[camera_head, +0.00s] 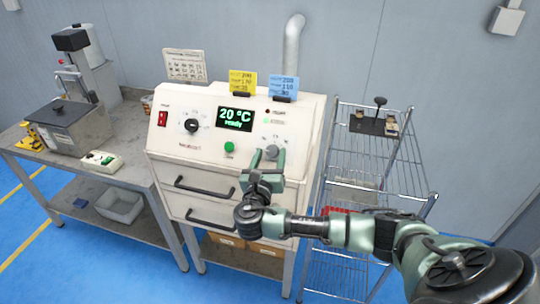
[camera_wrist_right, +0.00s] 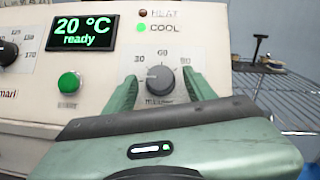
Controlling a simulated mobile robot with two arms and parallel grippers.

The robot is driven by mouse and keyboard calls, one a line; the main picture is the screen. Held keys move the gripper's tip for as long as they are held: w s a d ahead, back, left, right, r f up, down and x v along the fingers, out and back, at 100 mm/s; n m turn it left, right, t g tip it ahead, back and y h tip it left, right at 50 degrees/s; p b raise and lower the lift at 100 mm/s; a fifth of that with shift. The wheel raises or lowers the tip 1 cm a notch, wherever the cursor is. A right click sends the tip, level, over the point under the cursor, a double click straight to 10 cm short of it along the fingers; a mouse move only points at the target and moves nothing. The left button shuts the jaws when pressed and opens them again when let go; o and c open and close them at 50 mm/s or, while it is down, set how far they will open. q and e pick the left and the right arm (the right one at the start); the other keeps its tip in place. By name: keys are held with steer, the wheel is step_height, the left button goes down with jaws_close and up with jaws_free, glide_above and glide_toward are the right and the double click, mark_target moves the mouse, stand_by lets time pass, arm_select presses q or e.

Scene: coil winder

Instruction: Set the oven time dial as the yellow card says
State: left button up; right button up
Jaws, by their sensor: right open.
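The oven (camera_head: 222,165) is a white box with a control panel. Its time dial, a grey knob (camera_head: 271,152), sits at the panel's lower right and also shows in the right wrist view (camera_wrist_right: 160,79), with the numbers 30, 60 and 90 around it. My right gripper (camera_head: 263,163) is open, with one green finger on each side of the knob in the wrist view (camera_wrist_right: 160,92). I cannot tell whether the fingers touch it. The yellow card (camera_head: 242,84) stands on the oven's top; its figures are too small to read surely. My left gripper is not in view.
A display (camera_head: 234,119) reads 20 °C ready. A black dial (camera_head: 192,126), green button (camera_head: 229,147) and red switch (camera_head: 162,118) share the panel. A blue card (camera_head: 284,86) stands beside the yellow one. A wire rack (camera_head: 375,150) stands at right, a bench (camera_head: 130,170) at left.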

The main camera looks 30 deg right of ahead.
jaws_close()
steer(key=shift+f+m, duration=0.1)
steer(key=shift+m, duration=0.2)
steer(key=m+g, duration=0.1)
steer(key=m+g+h, duration=0.1)
steer(key=m, duration=0.1)
steer(key=m+g+h, duration=0.1)
steer(key=m, duration=0.1)
steer(key=shift+w+a, duration=0.25)
steer(key=shift+w+m+g+h+b, duration=0.1)
steer(key=shift+m+g+h+b, duration=0.15)
steer(key=shift+m+g, duration=1.1)
steer(key=shift+w+m+g+h+b, duration=0.1)
steer(key=shift+m+g+h, duration=0.45)
steer(key=shift+m, duration=1.3)
steer(key=shift+g, duration=0.4)
